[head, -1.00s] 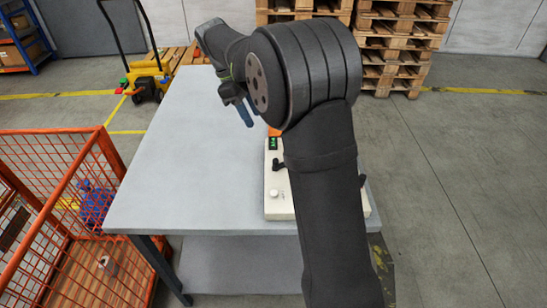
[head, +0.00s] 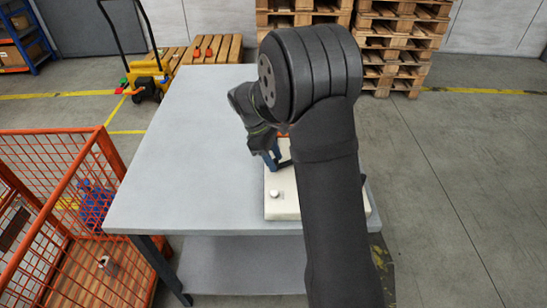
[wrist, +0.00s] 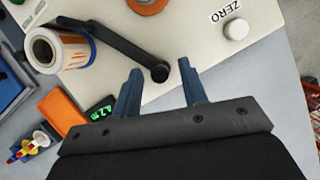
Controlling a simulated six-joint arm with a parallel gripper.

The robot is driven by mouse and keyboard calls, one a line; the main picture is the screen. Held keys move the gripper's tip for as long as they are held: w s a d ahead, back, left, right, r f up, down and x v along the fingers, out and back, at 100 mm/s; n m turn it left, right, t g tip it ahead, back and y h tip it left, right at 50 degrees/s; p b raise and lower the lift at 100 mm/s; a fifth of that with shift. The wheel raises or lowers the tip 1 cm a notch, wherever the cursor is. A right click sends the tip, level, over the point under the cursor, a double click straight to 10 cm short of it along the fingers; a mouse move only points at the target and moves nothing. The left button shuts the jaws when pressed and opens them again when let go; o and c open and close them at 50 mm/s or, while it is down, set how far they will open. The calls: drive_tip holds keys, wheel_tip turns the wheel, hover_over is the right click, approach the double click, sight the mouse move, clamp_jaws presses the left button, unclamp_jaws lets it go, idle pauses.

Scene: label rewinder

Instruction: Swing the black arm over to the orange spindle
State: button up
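The black arm (wrist: 115,42) lies across the pale machine (wrist: 200,45) in the wrist view. One end is beside a roll with an orange and white label (wrist: 72,50); its round black end lies between my fingertips in the picture. My gripper (wrist: 160,68) is open, with its blue fingers apart. I cannot tell whether they touch the arm. An orange round part (wrist: 147,4), probably the orange spindle, is cut off at the top edge. In the head view my gripper (head: 271,160) is low over the machine (head: 285,205), and my own arm hides much of it.
A white knob (wrist: 236,29) stands by the ZERO label. A green display (wrist: 101,109) and an orange block (wrist: 62,112) are at lower left. The grey table (head: 190,150) is clear on its left. An orange mesh cage (head: 60,200) stands beside it.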

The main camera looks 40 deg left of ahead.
drive_tip(key=shift+c, duration=0.5)
clamp_jaws()
drive_tip(key=shift+a, duration=0.1)
drive_tip(key=m, duration=0.1)
drive_tip(key=w+a+m+g, duration=0.1)
drive_tip(key=m, duration=0.1)
drive_tip(key=a+m+g, duration=0.1)
drive_tip(key=m, duration=0.1)
drive_tip(key=shift+w, duration=0.35)
drive_tip(key=shift+w+a+m+g, duration=0.25)
drive_tip(key=shift+w+m+g, duration=0.15)
drive_tip(key=shift+m, duration=0.5)
drive_tip(key=shift+w+a+m+g, duration=0.25)
drive_tip(key=shift+w+m, duration=0.2)
drive_tip(key=shift+m, duration=0.45)
drive_tip(key=shift+w+a+m+g, duration=0.25)
drive_tip(key=shift+w+m+g, duration=0.15)
drive_tip(key=shift+m, duration=0.5)
drive_tip(key=shift+o, duration=0.5)
unclamp_jaws()
